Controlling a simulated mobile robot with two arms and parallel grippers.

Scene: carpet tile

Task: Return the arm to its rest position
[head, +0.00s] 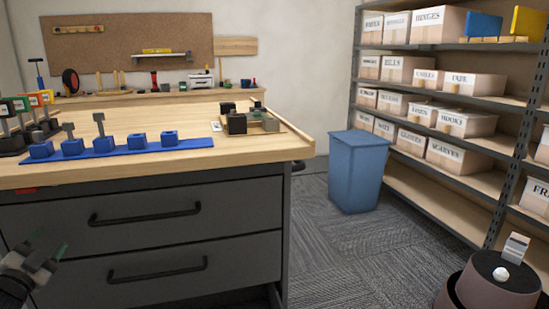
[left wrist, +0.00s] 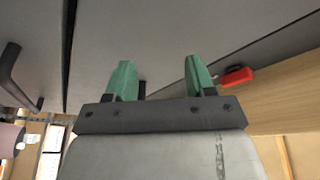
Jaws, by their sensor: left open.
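My left gripper (head: 52,257) shows at the lower left of the head view, low in front of the workbench drawers and apart from them. In the left wrist view its two green fingertips (left wrist: 158,80) stand apart with nothing between them. The gripper is open and empty. The grey drawer fronts (left wrist: 190,25) fill the space beyond the fingers there. My right gripper is not in view.
The workbench (head: 240,165) carries a blue strip of blocks (head: 130,148) and a wooden tray (head: 275,128). Drawer handles (head: 150,213) stick out. A blue bin (head: 358,172) and shelves of boxes (head: 440,100) stand right. Carpet (head: 340,245) between is clear.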

